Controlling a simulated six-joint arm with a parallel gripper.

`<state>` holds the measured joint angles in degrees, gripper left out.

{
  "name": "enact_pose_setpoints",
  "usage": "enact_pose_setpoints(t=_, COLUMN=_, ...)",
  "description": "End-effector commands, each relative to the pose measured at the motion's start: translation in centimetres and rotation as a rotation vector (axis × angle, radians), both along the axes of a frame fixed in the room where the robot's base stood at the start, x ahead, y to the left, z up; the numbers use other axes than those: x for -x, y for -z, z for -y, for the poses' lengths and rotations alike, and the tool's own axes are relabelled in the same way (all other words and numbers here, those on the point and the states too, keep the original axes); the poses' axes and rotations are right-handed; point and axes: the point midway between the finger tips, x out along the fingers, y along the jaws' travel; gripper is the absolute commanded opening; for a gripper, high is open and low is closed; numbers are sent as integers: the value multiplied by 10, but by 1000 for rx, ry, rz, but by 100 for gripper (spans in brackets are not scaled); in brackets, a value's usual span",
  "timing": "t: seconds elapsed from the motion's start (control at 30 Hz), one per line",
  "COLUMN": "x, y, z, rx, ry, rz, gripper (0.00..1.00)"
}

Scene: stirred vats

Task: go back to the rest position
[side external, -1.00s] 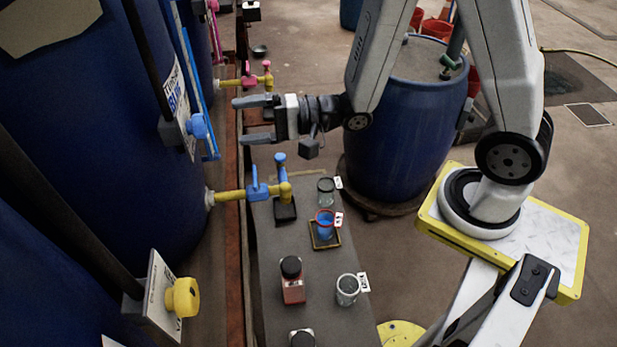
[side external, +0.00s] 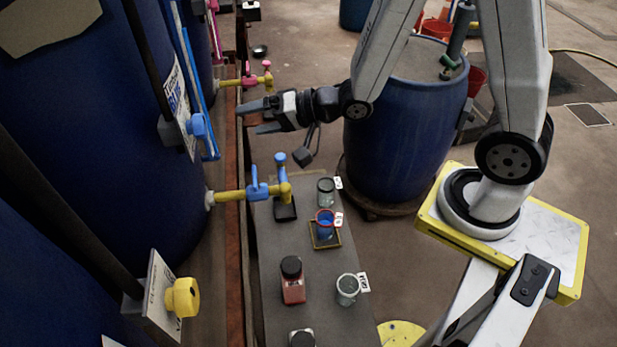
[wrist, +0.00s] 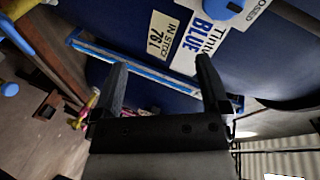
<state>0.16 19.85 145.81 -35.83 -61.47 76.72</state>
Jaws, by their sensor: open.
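My gripper (side external: 256,117) is open and empty in the side external view. It hangs in the air between the blue vats and the blue barrel, above the far end of the grey bench, with its fingers pointing left. In the wrist view my gripper (wrist: 160,85) shows both dark fingers spread apart with nothing between them. Behind them are a blue vat with a label (wrist: 205,35) reading "BLUE" and "IN STOCK" and a blue gauge strip (wrist: 130,65).
A yellow tap with blue handle (side external: 258,190) juts over the bench (side external: 275,255). The bench holds a blue-filled cup (side external: 325,226) on a small tray (side external: 327,243), a red bottle (side external: 292,283), a grey cup (side external: 347,288) and a jar (side external: 326,190). A blue barrel (side external: 405,140) stands behind.

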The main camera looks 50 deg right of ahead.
Motion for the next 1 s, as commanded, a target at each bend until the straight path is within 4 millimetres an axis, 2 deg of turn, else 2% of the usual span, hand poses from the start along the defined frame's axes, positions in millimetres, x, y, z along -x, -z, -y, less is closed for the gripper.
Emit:
enact_pose_setpoints(t=0.2, x=-2, y=15, z=29, rx=312, ry=58, rz=-53, gripper=96)
enact_pose_setpoints(t=0.47, x=12, y=29, z=61, rx=631, ry=50, rz=-181, gripper=96)
enact_pose_setpoints(t=0.7, x=38, y=38, z=83, rx=854, ry=-40, rz=-344, gripper=96)
enact_pose_setpoints(t=1.0, x=83, y=40, z=92, rx=1008, ry=-255, rz=-540, gripper=96)
